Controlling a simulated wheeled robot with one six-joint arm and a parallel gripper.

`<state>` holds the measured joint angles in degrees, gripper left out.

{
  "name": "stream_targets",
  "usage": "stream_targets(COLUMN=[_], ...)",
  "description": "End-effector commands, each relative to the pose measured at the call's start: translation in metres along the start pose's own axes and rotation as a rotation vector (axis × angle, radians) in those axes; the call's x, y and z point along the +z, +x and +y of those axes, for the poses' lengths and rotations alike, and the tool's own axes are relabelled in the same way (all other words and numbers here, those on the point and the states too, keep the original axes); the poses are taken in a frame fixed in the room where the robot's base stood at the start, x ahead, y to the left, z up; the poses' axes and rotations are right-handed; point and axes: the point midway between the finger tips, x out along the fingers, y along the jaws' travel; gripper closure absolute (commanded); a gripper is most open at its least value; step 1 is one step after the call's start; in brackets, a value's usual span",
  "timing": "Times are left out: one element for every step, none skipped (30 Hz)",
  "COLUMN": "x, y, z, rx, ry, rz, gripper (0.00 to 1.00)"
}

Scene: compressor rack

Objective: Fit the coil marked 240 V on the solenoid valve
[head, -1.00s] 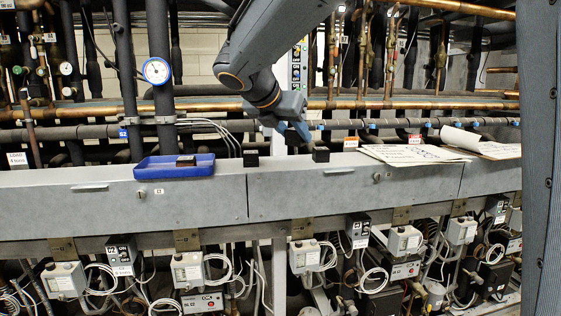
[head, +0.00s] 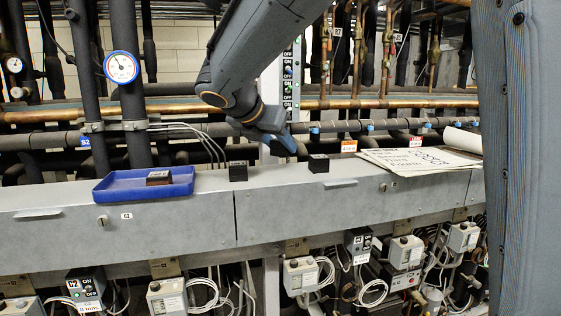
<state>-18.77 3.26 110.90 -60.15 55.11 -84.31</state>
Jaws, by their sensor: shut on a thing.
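My gripper (head: 284,146) is in front of the horizontal pipes, above the grey ledge. It is shut on a small dark thing, mostly hidden by the blue fingers; I cannot tell its marking. A black block like a coil (head: 238,171) stands on the ledge to the left of my gripper, and a second black block (head: 318,163) stands to the right. A third dark block (head: 159,177), with a brownish side, lies in the blue tray (head: 113,194). Their markings are too small to read. I cannot make out which fitting is the solenoid valve.
The grey ledge (head: 290,208) runs across the view. Papers (head: 420,161) lie on its right part. Insulated pipes and a round gauge (head: 121,67) stand behind at the left. Control boxes and looped cables hang below. Bare ledge shows between the blocks.

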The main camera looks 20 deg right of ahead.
Motion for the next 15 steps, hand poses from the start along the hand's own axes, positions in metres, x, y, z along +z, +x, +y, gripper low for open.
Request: stream_targets(x=[-0.004,-0.006,-0.008,-0.01,-0.013,-0.017,-0.021,-0.024,-0.028,-0.031,-0.033,-0.035,-0.035,-0.036,-0.036], y=[0.003,0.004,0.005,0.007,0.009,0.013,0.015,0.018,0.022,0.024,0.026,0.027,0.028,0.029,0.029], z=[0.0,0.001,0.001,0.001,0.001,0.0,0.0,0.0,0.0,-0.001,-0.001,-0.001,-0.001,-0.001,-0.001], rx=[0.0,0.0,0.0,0.0,0.0,0.0,-0.001,-0.002,-0.002,-0.002,-0.002,-0.001,-0.001,-0.001,-0.001], ry=[-0.003,-0.003,-0.002,-0.002,-0.003,-0.003,-0.003,-0.004,-0.002,-0.002,-0.002,0.0,0.0,0.001,0.001], rz=[0.0,0.0,-0.001,-0.001,0.0,0.001,0.001,0.0,0.0,0.0,0.0,0.0,-0.001,-0.001,-0.001], gripper=[0.82,0.82,0.82,0.82,0.82,0.82,0.82,0.82,0.82,0.82,0.82,0.82,0.82,0.82,0.82])
